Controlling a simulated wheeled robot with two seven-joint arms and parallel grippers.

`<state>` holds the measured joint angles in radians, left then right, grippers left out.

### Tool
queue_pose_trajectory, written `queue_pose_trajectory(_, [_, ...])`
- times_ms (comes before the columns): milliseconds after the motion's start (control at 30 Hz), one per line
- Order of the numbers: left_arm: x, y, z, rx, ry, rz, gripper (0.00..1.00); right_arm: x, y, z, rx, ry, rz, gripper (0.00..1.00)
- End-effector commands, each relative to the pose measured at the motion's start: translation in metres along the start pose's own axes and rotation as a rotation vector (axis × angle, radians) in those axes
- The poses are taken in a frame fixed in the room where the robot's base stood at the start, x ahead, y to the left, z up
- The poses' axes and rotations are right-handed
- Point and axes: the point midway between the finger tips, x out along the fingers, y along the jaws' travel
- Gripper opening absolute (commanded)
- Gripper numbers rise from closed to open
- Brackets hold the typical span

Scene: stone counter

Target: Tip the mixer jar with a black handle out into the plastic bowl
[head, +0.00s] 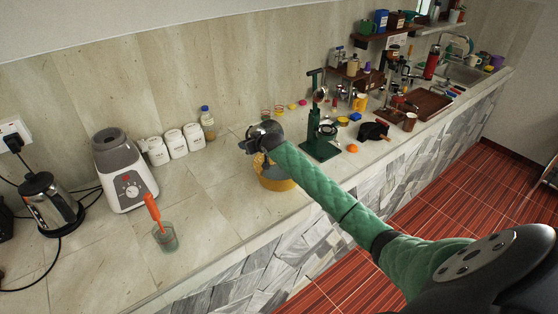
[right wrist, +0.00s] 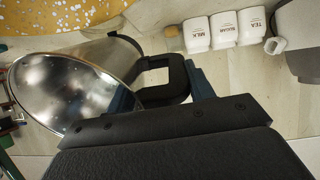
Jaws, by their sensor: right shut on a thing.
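My right gripper (head: 256,140) is over the yellow bowl (head: 276,183) on the counter. In the right wrist view it is shut on the black handle of the mixer jar (right wrist: 72,92). The jar is shiny and tilted, with its wide mouth at the left and its body running back to the upper right. I cannot make out any contents for certain. The bowl, yellow with pale specks, shows behind the jar at the top left (right wrist: 45,14). In the head view the gripper and arm largely hide the jar and part of the bowl. My left gripper is out of view.
A green cup (head: 166,238) with an orange-handled tool stands in front. A green press stand (head: 320,140) is right of the bowl.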

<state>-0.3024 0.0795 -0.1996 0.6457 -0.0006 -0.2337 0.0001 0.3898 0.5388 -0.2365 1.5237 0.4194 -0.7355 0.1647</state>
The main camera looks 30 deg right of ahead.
Motion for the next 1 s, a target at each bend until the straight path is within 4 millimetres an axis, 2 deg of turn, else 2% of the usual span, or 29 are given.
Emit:
queue_pose_trajectory(33, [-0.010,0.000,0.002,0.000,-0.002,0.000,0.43,-0.003,0.001,-0.009,-0.001,-0.010,0.000,0.00])
queue_pose_trajectory(333, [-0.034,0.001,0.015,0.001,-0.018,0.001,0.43,-0.006,0.002,-0.023,-0.004,-0.112,0.001,0.00])
queue_pose_trajectory(400, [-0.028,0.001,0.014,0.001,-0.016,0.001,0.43,-0.003,0.002,-0.021,-0.005,-0.149,0.002,0.00])
queue_pose_trajectory(600, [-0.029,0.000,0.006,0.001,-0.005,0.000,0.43,-0.002,0.003,-0.026,-0.007,-0.262,0.004,0.00])
queue_pose_trajectory(1000, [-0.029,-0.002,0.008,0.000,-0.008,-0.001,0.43,-0.001,0.005,-0.048,-0.008,-0.444,0.001,0.00])
